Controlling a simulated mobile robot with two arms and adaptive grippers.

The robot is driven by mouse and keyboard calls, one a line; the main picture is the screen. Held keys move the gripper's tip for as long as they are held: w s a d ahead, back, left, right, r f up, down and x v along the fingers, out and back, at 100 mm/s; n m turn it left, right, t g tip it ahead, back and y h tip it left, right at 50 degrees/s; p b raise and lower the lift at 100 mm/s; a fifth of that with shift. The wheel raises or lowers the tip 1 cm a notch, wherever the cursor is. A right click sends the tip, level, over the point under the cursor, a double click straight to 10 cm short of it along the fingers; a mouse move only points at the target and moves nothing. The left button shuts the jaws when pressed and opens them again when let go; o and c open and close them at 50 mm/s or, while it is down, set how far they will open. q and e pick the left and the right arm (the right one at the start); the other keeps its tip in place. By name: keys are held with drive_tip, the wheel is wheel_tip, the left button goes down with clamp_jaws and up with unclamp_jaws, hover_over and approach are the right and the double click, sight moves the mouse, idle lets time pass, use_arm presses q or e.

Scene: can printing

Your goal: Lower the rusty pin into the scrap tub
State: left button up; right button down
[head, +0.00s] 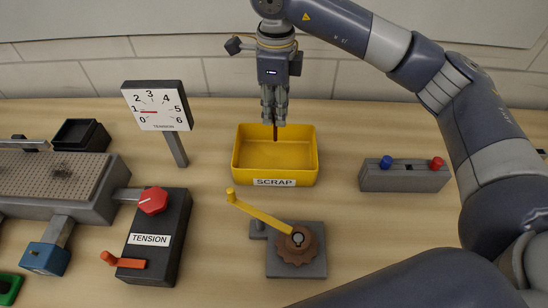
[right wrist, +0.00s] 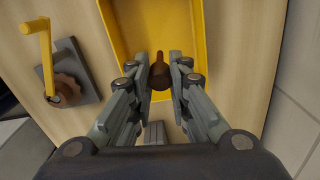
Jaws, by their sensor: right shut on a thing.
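My right gripper (head: 274,118) points straight down over the yellow scrap tub (head: 240,171). It is shut on the rusty pin (right wrist: 160,72), a thin dark brown pin. In the head view the lower end of the pin (head: 275,134) sticks out below the fingertips, in front of the tub's far inner wall. I cannot tell whether its tip is below the rim. In the right wrist view the tub (right wrist: 120,40) lies beneath the pin and fingers. The tub looks empty and has a SCRAP label on its front. My left gripper is not in view.
A grey block with a yellow crank (head: 262,211) and brown gear stands in front of the tub. A box with blue and red knobs (head: 405,179) is at right. A tension dial (head: 157,106) and tension box (head: 152,245) stand at left. Bare table surrounds the tub.

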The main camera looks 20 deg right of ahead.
sight(275, 136)
drive_tip(key=shift+f+b, duration=1.15)
drive_tip(key=shift+f, duration=0.4)
drive_tip(key=shift+f+b, duration=2)
drive_tip(key=shift+f, duration=0.5)
idle(0.5)
drive_tip(key=c, duration=1.4)
unclamp_jaws()
drive_tip(key=shift+r, duration=0.2)
wheel_tip(275, 136, up, 12)
drive_tip(key=shift+f, duration=0.2)
